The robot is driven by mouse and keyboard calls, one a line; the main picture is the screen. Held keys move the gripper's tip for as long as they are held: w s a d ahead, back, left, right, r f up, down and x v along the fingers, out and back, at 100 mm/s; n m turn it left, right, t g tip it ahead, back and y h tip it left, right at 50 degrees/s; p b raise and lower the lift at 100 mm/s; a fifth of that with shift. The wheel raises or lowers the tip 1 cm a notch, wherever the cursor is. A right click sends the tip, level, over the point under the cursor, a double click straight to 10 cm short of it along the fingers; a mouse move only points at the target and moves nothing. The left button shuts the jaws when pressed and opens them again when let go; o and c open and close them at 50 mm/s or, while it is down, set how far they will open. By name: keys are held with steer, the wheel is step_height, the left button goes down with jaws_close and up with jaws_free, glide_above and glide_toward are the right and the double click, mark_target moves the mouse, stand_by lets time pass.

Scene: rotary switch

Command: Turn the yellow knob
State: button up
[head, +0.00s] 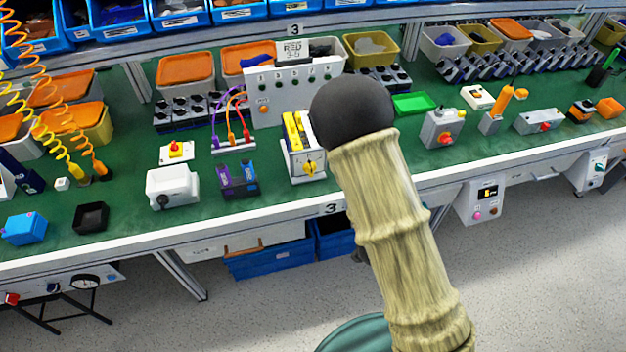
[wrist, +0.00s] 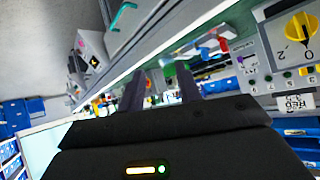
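The yellow knob (head: 310,168) is on the front of a small white box (head: 296,165) with yellow strips on top, near the bench's front edge. In the wrist view a large yellow knob (wrist: 299,27) shows at the upper right corner, with the marks 2 and 0 beside it. My gripper (wrist: 161,88) has its two dark fingers apart with nothing seen between them. The knob lies to the right of the fingers there, apart from them. In the head view my arm hides the gripper.
The green bench (head: 250,205) holds a white box (head: 172,187) and a purple-blue block (head: 238,178) left of the knob. A grey box with a red knob (head: 443,129) stands to the right. Bins line the back.

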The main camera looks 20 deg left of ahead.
steer(key=s+a+f+n+t+y+b, duration=0.2)
steer(key=s+a+n+t+y, duration=0.2)
steer(key=s+a+n+y, duration=0.2)
steer(key=a+n+y, duration=0.2)
steer(key=a+y, duration=0.2)
steer(key=a, duration=0.2)
steer(key=shift+s+n+t+b, duration=0.3)
steer(key=shift+s+b, duration=0.05)
steer(key=shift+b, duration=0.05)
steer(key=shift+w+f, duration=0.1)
steer(key=shift+f, duration=0.05)
steer(key=b, duration=1.3)
glide_toward(312, 172)
steer(key=x, duration=0.8)
steer(key=shift+w+a+p, duration=0.2)
steer(key=shift+p, duration=0.15)
jaws_close()
